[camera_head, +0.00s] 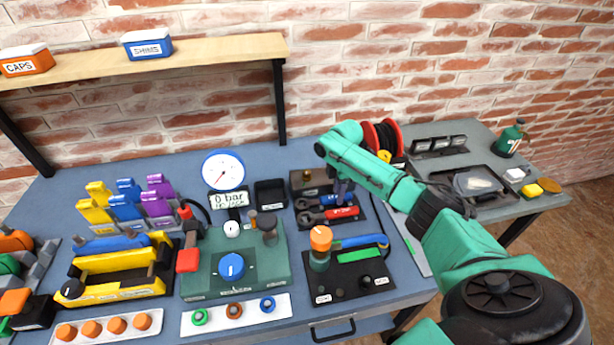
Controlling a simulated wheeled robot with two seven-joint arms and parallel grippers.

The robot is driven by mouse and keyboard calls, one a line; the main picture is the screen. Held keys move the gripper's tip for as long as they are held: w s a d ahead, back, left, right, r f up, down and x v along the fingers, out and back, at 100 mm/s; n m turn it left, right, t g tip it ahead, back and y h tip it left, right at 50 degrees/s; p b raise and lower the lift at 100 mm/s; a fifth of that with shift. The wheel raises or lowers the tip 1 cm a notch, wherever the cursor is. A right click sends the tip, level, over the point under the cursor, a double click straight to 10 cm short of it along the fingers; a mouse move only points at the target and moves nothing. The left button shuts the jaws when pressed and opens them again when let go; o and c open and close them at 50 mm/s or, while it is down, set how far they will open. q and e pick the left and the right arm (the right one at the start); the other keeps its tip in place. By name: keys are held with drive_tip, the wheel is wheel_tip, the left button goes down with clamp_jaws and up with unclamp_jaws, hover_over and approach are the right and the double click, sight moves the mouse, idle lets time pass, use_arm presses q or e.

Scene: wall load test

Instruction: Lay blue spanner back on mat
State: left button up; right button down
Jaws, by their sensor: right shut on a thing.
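The blue spanner (323,202) lies at the back of a small dark mat (357,224), with its open jaw end to the left. A red spanner (340,213) lies just in front of it on the same mat. My right gripper (342,200) points down from above and is shut on the blue spanner near its handle. The wrist and fingers hide part of the handle. I cannot tell whether the spanner touches the mat or hangs just over it. My left gripper is not in view.
A dark box (310,180) stands behind the mat. A green pump block (232,268) with a gauge (223,170) stands to the left. My right arm spans the right side.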

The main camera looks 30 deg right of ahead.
drive_tip(key=c, duration=0.5)
unclamp_jaws()
drive_tip(key=o, duration=0.3)
wheel_tip(320, 180, up, 3)
drive_tip(key=p, duration=0.2)
drive_tip(key=shift+f+p, duration=0.15)
drive_tip(key=shift+p, duration=0.2)
wheel_tip(320, 180, up, 6)
drive_tip(key=p, duration=0.6)
drive_tip(key=shift+f, duration=0.3)
